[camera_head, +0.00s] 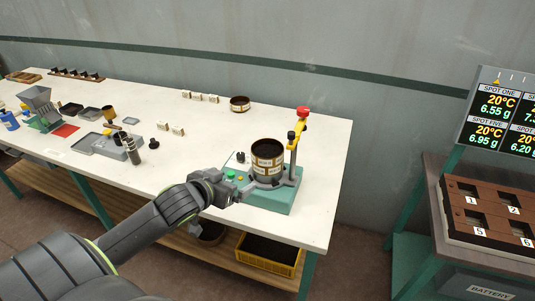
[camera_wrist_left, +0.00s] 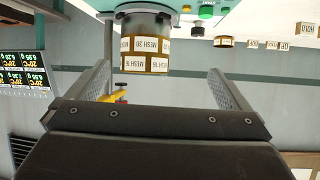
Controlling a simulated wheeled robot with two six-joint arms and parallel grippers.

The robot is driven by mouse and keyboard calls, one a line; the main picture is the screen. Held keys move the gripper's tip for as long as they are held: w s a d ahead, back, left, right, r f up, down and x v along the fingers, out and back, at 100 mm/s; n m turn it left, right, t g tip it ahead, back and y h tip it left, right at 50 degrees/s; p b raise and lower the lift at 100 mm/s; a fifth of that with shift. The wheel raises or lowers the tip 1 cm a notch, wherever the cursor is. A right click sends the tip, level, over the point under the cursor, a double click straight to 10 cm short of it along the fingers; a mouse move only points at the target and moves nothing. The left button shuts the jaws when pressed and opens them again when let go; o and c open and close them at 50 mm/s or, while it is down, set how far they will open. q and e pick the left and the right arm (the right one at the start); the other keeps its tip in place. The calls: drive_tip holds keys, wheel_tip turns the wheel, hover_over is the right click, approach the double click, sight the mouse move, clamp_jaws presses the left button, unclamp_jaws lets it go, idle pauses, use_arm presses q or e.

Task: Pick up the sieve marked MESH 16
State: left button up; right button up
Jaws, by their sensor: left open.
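The sieve marked MESH 16 (camera_head: 267,150) is a dark, brass-toned ring with white labels. It sits on top of another sieve of the stack on the green shaker base (camera_head: 275,203). The wrist view is upside down; there the MESH 16 sieve (camera_wrist_left: 146,64) shows below the MESH 20 sieve (camera_wrist_left: 146,45). My left gripper (camera_head: 241,190) is open and empty, just left of and in front of the stack. In the wrist view the stack lies ahead, between the lines of the left gripper's fingers (camera_wrist_left: 158,78), without visible contact. My right gripper is not in view.
The shaker's post with a red knob (camera_head: 303,112) stands right behind the stack. A separate round sieve (camera_head: 240,104) lies at the table's back. Small label blocks (camera_head: 199,97), trays and a hopper (camera_head: 38,101) are to the left. A yellow crate (camera_head: 269,254) is below.

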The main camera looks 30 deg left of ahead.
use_arm(q)
wheel_tip(320, 180, up, 4)
drive_tip(key=d, duration=0.1)
drive_tip(key=t+p, duration=0.1)
drive_tip(key=p, duration=0.1)
approach(275, 146)
drive_tip(key=shift+w+a+f+h, duration=0.25)
drive_tip(key=shift+a+h, duration=0.15)
drive_tip(key=x, duration=0.3)
drive_tip(key=shift+w+d+r+p, duration=0.1)
drive_tip(key=shift+r+p, duration=0.1)
drive_tip(key=shift+p, duration=0.2)
drive_tip(key=shift+w+f, duration=0.35)
drive_tip(key=shift+w, duration=0.3)
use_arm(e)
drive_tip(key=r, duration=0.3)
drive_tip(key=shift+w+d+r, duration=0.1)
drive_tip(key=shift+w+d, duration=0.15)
